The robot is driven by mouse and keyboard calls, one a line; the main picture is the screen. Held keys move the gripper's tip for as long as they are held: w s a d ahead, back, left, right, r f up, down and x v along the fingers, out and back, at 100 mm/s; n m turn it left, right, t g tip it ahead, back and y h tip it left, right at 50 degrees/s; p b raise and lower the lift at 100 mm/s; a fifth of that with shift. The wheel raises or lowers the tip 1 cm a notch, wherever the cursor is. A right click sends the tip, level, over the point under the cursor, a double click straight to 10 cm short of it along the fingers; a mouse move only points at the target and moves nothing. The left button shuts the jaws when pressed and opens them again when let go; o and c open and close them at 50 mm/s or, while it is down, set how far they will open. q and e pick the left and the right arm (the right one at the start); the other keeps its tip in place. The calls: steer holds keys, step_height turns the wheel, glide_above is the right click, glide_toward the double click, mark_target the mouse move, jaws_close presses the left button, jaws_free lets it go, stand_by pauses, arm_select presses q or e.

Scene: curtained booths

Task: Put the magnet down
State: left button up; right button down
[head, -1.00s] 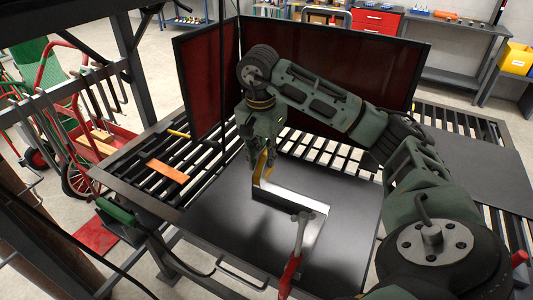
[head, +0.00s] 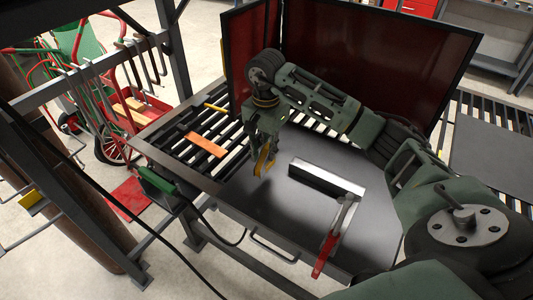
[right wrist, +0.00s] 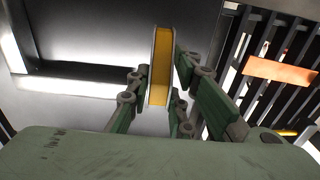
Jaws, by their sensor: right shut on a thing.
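The magnet is a yellow piece with pale edges (head: 264,158); it also shows upright between the fingers in the right wrist view (right wrist: 161,65). My right gripper (head: 266,142) is shut on it and holds it over the left part of the dark table plate (head: 235,190). In the head view the magnet hangs below the fingers, apart from the metal angle piece (head: 327,180) to its right. Whether its lower end touches the plate I cannot tell. My left gripper is not in view.
A red-handled clamp (head: 326,255) grips the angle piece at the plate's front right. An orange bar (head: 206,144) lies on the slats at left. Dark red screens (head: 375,60) stand behind. The plate's left front is bare.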

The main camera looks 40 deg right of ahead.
mark_target(266, 161)
steer(key=shift+f, duration=0.15)
step_height(266, 161, down, 3)
steer(key=shift+f+p, duration=0.1)
steer(key=shift+p, duration=0.85)
steer(key=shift+f, duration=0.3)
steer(key=shift+f+b, duration=0.25)
steer(key=shift+b, duration=0.1)
steer(key=c, duration=2)
jaws_free()
steer(key=shift+f, duration=0.1)
steer(key=o, duration=0.4)
steer(key=shift+o, duration=0.2)
